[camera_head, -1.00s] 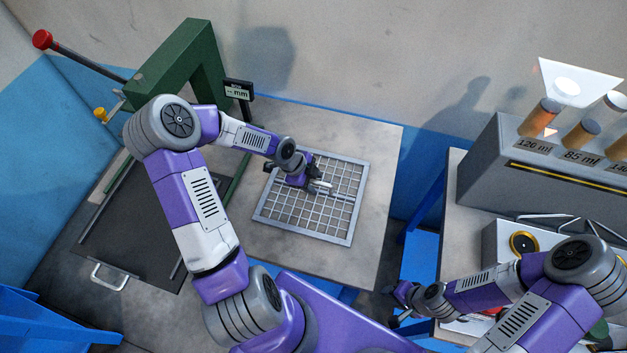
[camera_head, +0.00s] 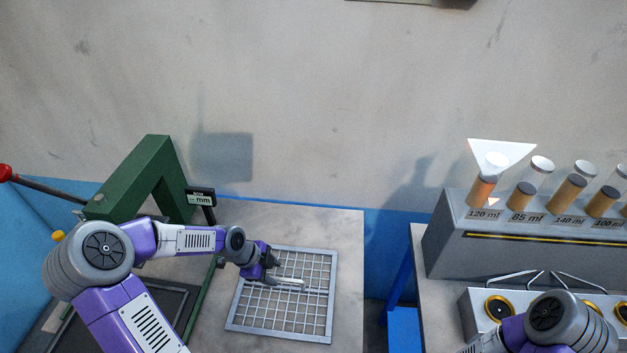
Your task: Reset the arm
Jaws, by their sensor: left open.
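My left gripper (camera_head: 290,278) is over the upper part of a square metal sieve frame (camera_head: 233,325) with a wire grid. The frame lies flat on the grey table. I cannot tell from this view whether the fingers touch the grid. My left arm (camera_head: 145,320) comes in from the lower left. Only the elbow of my right arm (camera_head: 545,318) shows at the lower right; its gripper is out of view.
A green press frame (camera_head: 150,165) with a red-knobbed lever and a small mm display (camera_head: 201,197) stands left of the sieve. At right, a grey rack (camera_head: 500,235) holds several labelled cylinders. A gap separates the two tables. Bare table (camera_head: 345,235) lies right of the sieve.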

